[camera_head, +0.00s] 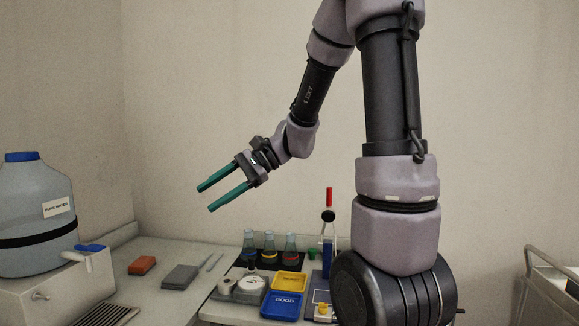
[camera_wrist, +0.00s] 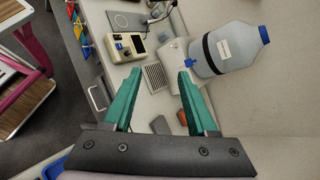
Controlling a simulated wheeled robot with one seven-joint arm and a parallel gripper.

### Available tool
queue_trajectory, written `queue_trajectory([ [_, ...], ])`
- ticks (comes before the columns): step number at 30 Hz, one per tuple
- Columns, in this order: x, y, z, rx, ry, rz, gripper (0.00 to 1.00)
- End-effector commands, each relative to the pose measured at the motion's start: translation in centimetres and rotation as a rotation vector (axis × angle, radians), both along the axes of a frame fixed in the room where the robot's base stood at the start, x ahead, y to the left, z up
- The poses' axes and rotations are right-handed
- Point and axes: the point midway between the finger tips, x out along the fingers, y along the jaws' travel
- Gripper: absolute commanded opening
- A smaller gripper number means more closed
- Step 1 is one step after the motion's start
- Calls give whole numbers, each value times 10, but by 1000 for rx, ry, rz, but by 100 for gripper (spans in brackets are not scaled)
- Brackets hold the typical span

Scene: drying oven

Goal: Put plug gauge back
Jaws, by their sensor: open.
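My gripper (camera_head: 204,198) is open and empty. It hangs high above the left part of the bench, its teal fingers pointing left and slightly down. In the wrist view the two teal fingers (camera_wrist: 159,74) are spread apart with nothing between them. I cannot pick out the plug gauge for certain in either view. A grey device with round metal parts (camera_head: 243,287) stands on the bench, left of a yellow tray (camera_head: 289,282) and a blue tray marked GOOD (camera_head: 282,306). My arm's lower part hides some of the bench at the right.
Several flasks (camera_head: 269,248) stand in a dark rack behind the trays. A blue stand with a red-topped lever (camera_head: 328,225) rises beside them. A large water jug (camera_head: 37,215) stands at left. A trolley (camera_head: 549,290) is at right. The air around my gripper is clear.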

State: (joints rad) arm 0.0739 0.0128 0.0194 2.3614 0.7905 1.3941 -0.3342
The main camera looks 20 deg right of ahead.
Motion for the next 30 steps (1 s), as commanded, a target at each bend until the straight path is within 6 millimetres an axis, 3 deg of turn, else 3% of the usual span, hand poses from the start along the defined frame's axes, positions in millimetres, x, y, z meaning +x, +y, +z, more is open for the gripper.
queue_trajectory([
  [1, -17, -7, 8, -83, -65, 34, 58],
  [6, -61, -43, 19, -387, -272, 113, 58],
  [12, -92, -95, 41, -717, -538, 132, 58],
  [19, -106, -131, 65, -929, -730, 110, 58],
  [30, -108, -137, 69, -962, -757, 106, 58],
])
